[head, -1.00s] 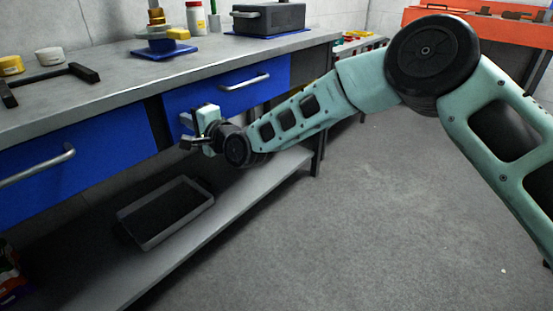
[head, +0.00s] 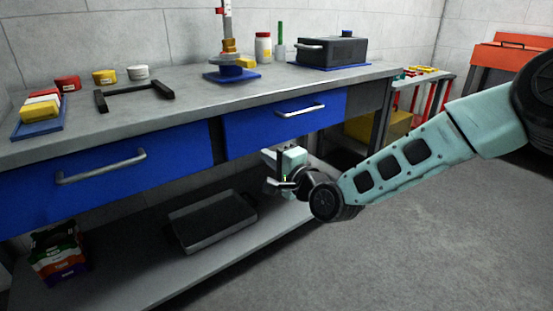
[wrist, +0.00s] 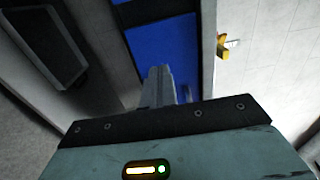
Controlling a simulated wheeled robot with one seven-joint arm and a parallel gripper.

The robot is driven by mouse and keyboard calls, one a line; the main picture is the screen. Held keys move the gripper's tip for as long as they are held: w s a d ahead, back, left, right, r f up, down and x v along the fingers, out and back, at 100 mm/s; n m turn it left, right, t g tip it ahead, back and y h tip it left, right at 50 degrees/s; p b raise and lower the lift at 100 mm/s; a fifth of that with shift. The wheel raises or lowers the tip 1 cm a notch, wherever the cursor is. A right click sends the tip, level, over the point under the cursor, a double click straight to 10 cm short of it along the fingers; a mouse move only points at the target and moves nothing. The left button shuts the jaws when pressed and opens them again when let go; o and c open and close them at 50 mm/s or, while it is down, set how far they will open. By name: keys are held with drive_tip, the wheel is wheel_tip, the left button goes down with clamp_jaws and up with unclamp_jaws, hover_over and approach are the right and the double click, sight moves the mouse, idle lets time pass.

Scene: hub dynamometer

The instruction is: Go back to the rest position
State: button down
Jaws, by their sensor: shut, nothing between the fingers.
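My gripper (head: 277,184) is in front of the workbench, just below the right blue drawer (head: 285,122), at the end of my outstretched pale green arm. In the wrist view the fingers (wrist: 158,88) are together with nothing between them. Both blue drawers look shut; the left drawer (head: 110,175) has a grey bar handle. In the wrist view a blue drawer front (wrist: 165,50) lies beyond the fingers.
A grey tray (head: 235,235) sits on the lower shelf (head: 130,280), left of my gripper. The bench top (head: 185,108) carries a black frame, jars, a blue-based stand and a dark box (head: 335,52). Open floor (head: 430,235) lies to the right.

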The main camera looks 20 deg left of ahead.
drive_tip(key=s+d+n+g+h, duration=0.5)
drive_tip(key=s+d+n+h, duration=0.25)
drive_tip(key=s+d, duration=0.85)
drive_tip(key=s+d+n+g+h, duration=0.6)
drive_tip(key=s+d+n, duration=0.2)
drive_tip(key=s+d, duration=0.8)
wheel_tip(320, 180, up, 31)
drive_tip(key=s+p, duration=0.1)
drive_tip(key=p, duration=3)
drive_tip(key=shift+s+a, duration=0.15)
drive_tip(key=shift+s, duration=0.25)
drive_tip(key=c, duration=2.1)
unclamp_jaws()
drive_tip(key=shift+c, duration=0.2)
